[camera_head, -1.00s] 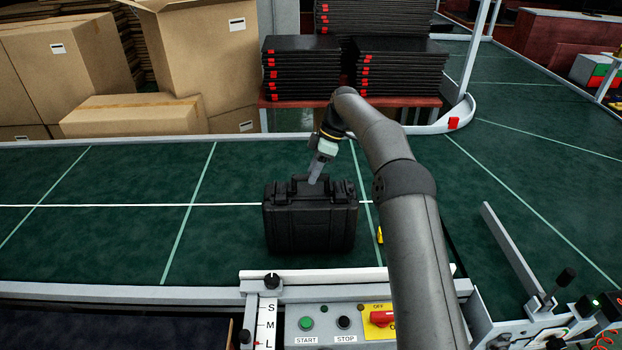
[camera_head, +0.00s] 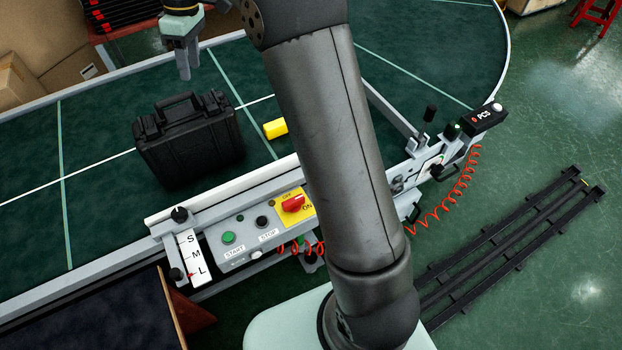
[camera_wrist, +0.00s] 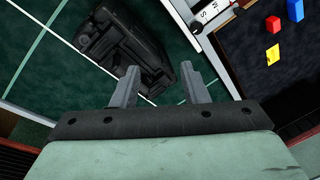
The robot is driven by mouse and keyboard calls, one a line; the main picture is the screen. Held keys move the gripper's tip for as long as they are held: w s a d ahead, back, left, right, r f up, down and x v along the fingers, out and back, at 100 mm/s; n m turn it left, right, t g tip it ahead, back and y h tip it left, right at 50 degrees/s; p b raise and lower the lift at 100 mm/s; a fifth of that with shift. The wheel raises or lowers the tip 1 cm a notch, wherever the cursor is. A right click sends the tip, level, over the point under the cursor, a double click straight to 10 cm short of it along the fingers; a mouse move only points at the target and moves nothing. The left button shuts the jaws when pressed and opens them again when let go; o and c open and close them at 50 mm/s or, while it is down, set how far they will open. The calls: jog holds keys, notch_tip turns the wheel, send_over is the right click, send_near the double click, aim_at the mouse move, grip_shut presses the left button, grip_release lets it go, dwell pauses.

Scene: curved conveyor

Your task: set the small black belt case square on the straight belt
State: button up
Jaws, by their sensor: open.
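The black case (camera_head: 190,140) stands upright on the green belt (camera_head: 100,185), its handle on top, turned at an angle to the belt's pale lines in the head view. In the wrist view the case (camera_wrist: 125,50) lies beyond the fingertips, its lower right part near the fingers. My gripper (camera_head: 184,76) is above and behind the case in the head view, pointing down, empty and apart from it. In the wrist view my gripper (camera_wrist: 160,75) shows two spread fingers with nothing between them.
A yellow block (camera_head: 275,128) lies on the belt right of the case. A control panel (camera_head: 255,225) with a red switch runs along the belt's near edge. A guide bar (camera_head: 390,105) crosses the belt at right. Cardboard boxes (camera_head: 50,60) stand behind the belt.

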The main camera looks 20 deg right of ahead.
jog(key=s+d+m+t+h, duration=0.1)
jog(key=s+d+m, duration=0.25)
jog(key=s, duration=0.45)
jog(key=s+d+m, duration=0.3)
jog(key=s+d, duration=0.1)
jog(key=s, duration=0.4)
jog(key=s+d+f+m, duration=0.2)
jog(key=s+f+m, duration=0.1)
jog(key=s, duration=0.6)
jog(key=s+d+f+m+t+h, duration=0.1)
jog(key=s+d+f+m, duration=0.2)
jog(key=s, duration=0.6)
jog(key=shift+s+d+f, duration=0.15)
jog(key=shift+d+f, duration=0.1)
jog(key=shift+f, duration=0.65)
jog(key=shift+f+b, duration=0.45)
jog(key=shift+f, duration=0.1)
